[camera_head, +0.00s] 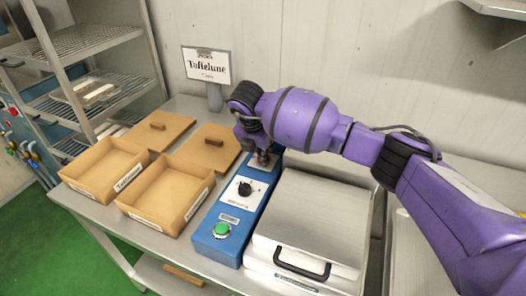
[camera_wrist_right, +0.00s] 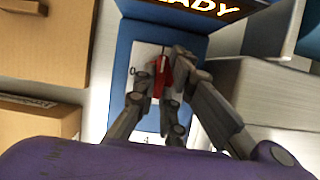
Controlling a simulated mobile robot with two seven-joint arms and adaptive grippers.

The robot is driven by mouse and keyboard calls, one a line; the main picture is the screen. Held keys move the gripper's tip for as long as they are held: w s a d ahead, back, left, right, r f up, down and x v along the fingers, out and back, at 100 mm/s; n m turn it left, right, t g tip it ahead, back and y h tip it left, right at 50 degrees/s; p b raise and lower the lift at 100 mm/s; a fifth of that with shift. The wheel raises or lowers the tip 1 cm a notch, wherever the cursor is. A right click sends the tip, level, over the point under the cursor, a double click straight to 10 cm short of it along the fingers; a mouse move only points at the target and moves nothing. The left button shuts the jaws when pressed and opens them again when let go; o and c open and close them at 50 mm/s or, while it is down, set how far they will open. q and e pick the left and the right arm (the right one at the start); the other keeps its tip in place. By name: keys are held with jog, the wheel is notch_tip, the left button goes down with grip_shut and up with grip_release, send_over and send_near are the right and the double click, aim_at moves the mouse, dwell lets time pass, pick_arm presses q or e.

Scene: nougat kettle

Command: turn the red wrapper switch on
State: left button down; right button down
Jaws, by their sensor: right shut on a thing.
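The red wrapper switch (camera_wrist_right: 159,75) shows in the right wrist view on a pale plate on the blue control box (camera_wrist_right: 125,45). My right gripper (camera_wrist_right: 157,100) is around the switch, its fingers shut on it. In the head view my right arm comes in from the right, and the right gripper (camera_head: 263,158) reaches down to the far end of the blue control box (camera_head: 206,238). There the gripper hides the red switch. The box also carries a black knob (camera_head: 245,188) and a green button (camera_head: 222,229). My left gripper is in neither view.
A sign (camera_head: 206,64) stands at the back. A wire rack (camera_head: 85,40) is far left.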

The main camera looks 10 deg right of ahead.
jog(key=c, duration=1.8)
grip_release()
jog(key=shift+r, duration=0.15)
jog(key=v, duration=1.1)
jog(key=shift+s+a+r, duration=0.1)
jog(key=shift+r, duration=0.25)
